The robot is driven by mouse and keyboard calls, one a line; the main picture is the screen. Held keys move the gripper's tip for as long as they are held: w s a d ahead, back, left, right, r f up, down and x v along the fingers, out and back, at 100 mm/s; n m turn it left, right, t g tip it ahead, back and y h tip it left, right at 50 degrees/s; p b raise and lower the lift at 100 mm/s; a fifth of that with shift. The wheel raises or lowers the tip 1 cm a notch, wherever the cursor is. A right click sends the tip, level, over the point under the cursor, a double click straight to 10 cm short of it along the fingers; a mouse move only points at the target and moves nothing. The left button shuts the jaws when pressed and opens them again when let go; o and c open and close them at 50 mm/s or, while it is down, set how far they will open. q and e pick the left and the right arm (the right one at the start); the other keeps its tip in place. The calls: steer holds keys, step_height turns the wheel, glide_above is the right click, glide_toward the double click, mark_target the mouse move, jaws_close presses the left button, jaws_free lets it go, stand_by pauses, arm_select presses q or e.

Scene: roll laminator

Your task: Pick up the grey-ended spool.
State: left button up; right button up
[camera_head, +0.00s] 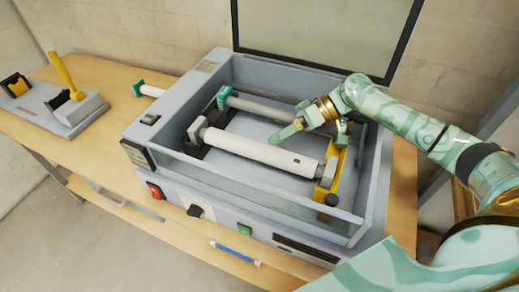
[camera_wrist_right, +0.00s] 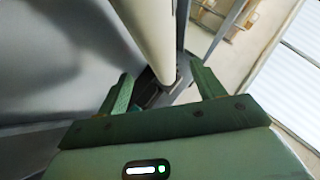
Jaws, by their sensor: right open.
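The grey-ended spool (camera_head: 255,149) is a long white roll with grey ends. It lies across the front of the open laminator (camera_head: 137,130), with its right end by a yellow bracket (camera_head: 331,176). My right gripper (camera_head: 312,136) is over the inside of the machine, just behind and above the spool's right half, with its fingers apart. In the right wrist view a white roll (camera_wrist_right: 150,40) runs down toward the gap between the open fingers (camera_wrist_right: 165,88); nothing is clamped. Whether the fingers straddle it is unclear. My left gripper is not in view.
A grey stand with a yellow handle (camera_head: 62,72) is at the table's left. The machine's walls surround the spools.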

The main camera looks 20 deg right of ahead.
mark_target(265, 146)
steer(key=x, duration=0.5)
steer(key=shift+a+f, duration=0.1)
steer(key=shift+a, duration=0.1)
steer(key=c, duration=1.4)
steer(key=shift+o, duration=0.2)
